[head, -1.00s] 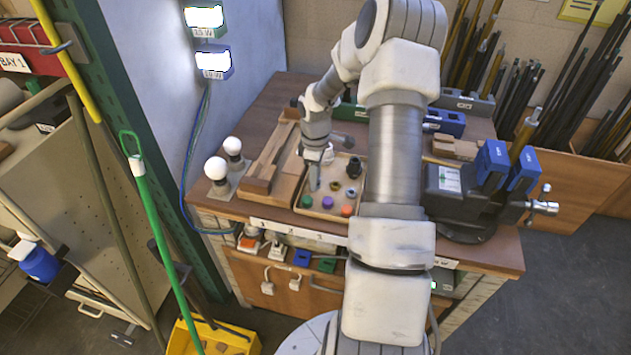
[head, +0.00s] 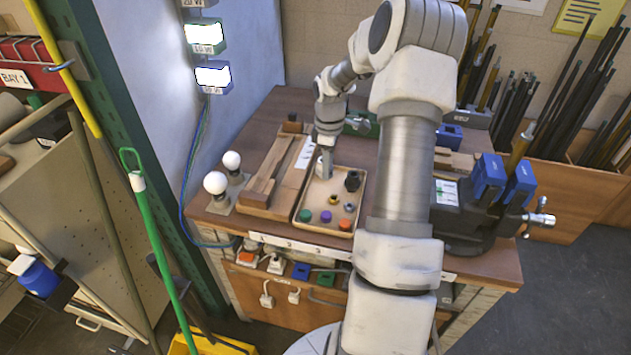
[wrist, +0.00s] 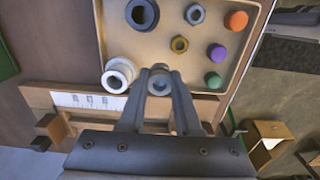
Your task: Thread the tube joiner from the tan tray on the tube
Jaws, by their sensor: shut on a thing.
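The tan tray (head: 296,212) lies on the bench and holds loose parts. My gripper (head: 323,172) is over the tray's left-back part in the head view. In the wrist view my gripper (wrist: 158,82) is shut on a small grey ring-shaped piece with a round hole, apparently the tube joiner (wrist: 159,84). Its height above the tray is hard to tell. The brass-coloured tube (head: 521,148) stands tilted at the blue jaws of the vise (head: 462,205), far right of my gripper.
In the wrist view the tray also holds a white ring (wrist: 120,72) close beside my fingers, a black ring (wrist: 142,14), a grey ring (wrist: 195,14), a brass nut (wrist: 180,44) and coloured caps. White bulbs (head: 215,182) stand left. Wooden blocks (head: 270,195) border the tray.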

